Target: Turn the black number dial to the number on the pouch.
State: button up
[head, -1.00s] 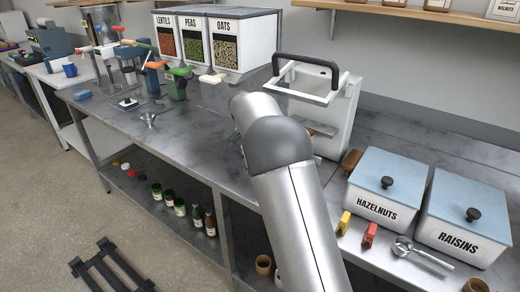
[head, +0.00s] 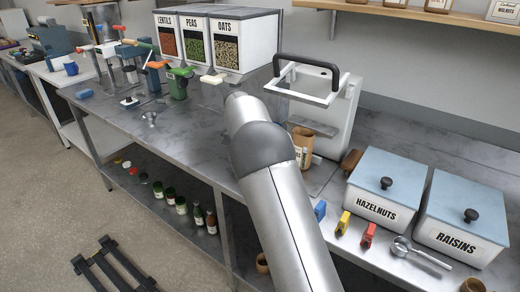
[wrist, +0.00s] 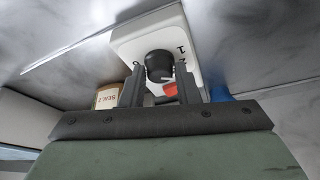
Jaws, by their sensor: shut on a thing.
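The black number dial (wrist: 158,64) sits on a white face (wrist: 140,40) in the wrist view, with a "1" and part of another mark printed to its right. My gripper (wrist: 158,78) has one finger on each side of the dial and is shut on it. The brown pouch (wrist: 108,97) stands to the left in the wrist view; its label seems to read "SEAL 2". The pouch also shows in the head view (head: 303,138), right of my arm, its label too small to read there. My arm hides the dial and my gripper in the head view.
A white sealer with a black-handled frame (head: 308,68) stands behind the pouch. Blue (head: 320,210), yellow (head: 342,223) and red (head: 368,235) clips lie to the right, before the hazelnut bin (head: 385,185). A red part (wrist: 170,89) shows just below the dial.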

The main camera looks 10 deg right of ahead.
jog(key=o, duration=1)
jog(key=shift+c, duration=0.2)
jog(key=v, duration=1.7)
jog(key=shift+r, duration=0.2)
jog(key=shift+a, duration=0.1)
jog(key=s+d+f+n+g+y, duration=0.15)
jog(key=s+d+n, duration=0.3)
jog(key=s, duration=0.75)
jog(key=s+f+n+y, duration=0.1)
jog(key=s+f+n, duration=0.3)
jog(key=s, duration=1.1)
jog(key=s+f+n+y, duration=0.1)
jog(key=s+f+n, duration=0.3)
jog(key=s+f, duration=0.6)
jog(key=s, duration=0.5)
jog(key=shift+d+n+y, duration=0.2)
jog(key=shift+n+y, duration=0.15)
